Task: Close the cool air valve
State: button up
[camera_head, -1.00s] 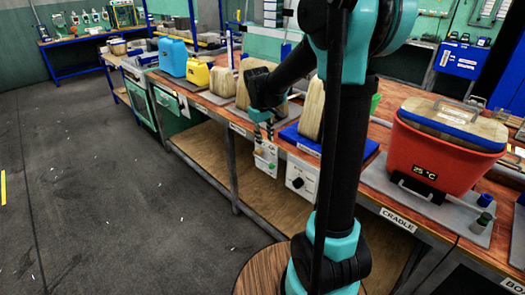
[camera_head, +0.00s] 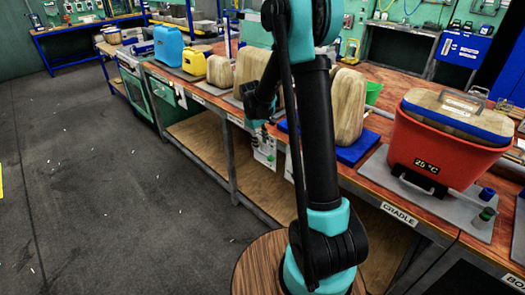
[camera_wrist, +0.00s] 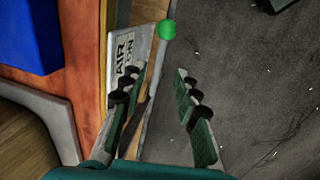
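A white panel (camera_wrist: 125,60) with lettering that reads "AIR" and "ON" hangs at the bench front in the wrist view. It also shows in the head view (camera_head: 264,152). A round green knob (camera_wrist: 167,29) shows beyond the panel's top right corner; I cannot tell whether it is the cool air valve. My gripper (camera_wrist: 154,74) is open and empty, with the left finger overlapping the panel and the knob beyond the fingertips, apart from them. In the head view my gripper (camera_head: 258,129) is small and partly dark, close to the panel.
A red tub (camera_head: 440,150) reading 25 °C stands on the bench at right, with blue and green knobs (camera_head: 486,203) beside it. Wooden-looking blocks (camera_head: 347,105) and blue and yellow containers (camera_head: 194,62) line the bench. The floor at left is clear.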

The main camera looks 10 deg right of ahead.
aim_at(262, 153)
jog(key=shift+w+d+f, duration=0.1)
jog(key=shift+d+f, duration=0.05)
jog(key=shift+f, duration=0.75)
jog(key=shift+w+d+f, duration=0.1)
jog(key=shift+d+f, duration=0.05)
jog(key=shift+f, duration=0.8)
jog(key=shift+w+d+f, duration=0.1)
jog(key=shift+d+f, duration=0.05)
jog(key=shift+f, duration=0.75)
grip_shut()
